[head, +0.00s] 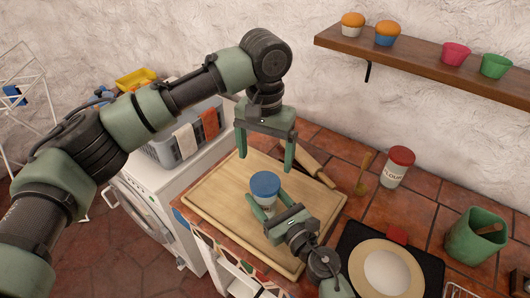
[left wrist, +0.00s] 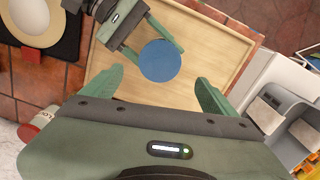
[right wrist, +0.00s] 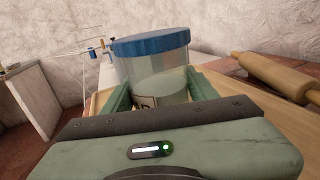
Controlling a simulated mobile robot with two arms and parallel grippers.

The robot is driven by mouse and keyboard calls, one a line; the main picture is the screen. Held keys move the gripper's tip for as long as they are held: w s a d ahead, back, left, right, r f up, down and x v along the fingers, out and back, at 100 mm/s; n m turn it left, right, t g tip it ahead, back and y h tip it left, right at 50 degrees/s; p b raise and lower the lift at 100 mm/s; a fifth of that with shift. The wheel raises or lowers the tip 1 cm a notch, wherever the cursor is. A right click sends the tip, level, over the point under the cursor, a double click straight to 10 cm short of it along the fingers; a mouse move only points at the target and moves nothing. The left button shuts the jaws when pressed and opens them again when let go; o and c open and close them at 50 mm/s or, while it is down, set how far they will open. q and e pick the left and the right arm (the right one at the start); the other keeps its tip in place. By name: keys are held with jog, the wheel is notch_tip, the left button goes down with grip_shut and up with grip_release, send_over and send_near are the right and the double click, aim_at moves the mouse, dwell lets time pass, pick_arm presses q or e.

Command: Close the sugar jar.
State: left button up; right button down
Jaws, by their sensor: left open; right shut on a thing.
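The sugar jar (head: 264,201) is a clear jar with pale contents and a blue lid (head: 265,185), upright over the wooden board. In the right wrist view the jar (right wrist: 160,74) has the lid (right wrist: 150,42) resting level on its top; whether it is fully seated I cannot tell. My right gripper (head: 272,208) is shut on the jar's body from the front right. My left gripper (head: 264,160) is open, empty and pointing down above and behind the jar. In the left wrist view the lid (left wrist: 160,60) shows between its fingers, apart from them.
The cutting board (head: 211,200) lies on the tiled counter. A rolling pin (head: 314,167), wooden spoon (head: 363,172), flour jar with red lid (head: 397,168), green container (head: 476,236) and plate (head: 386,270) stand around it. A shelf (head: 420,66) with cups hangs above.

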aim_at(265, 182)
pick_arm(q)
jog(key=shift+r+n, duration=0.1)
jog(key=shift+n, duration=1)
jog(key=shift+f, duration=4.05)
jog(key=shift+c, duration=0.2)
jog(key=c, duration=1.4)
jog(key=m, duration=0.8)
jog(key=shift+m, duration=0.3)
jog(key=o, duration=1.5)
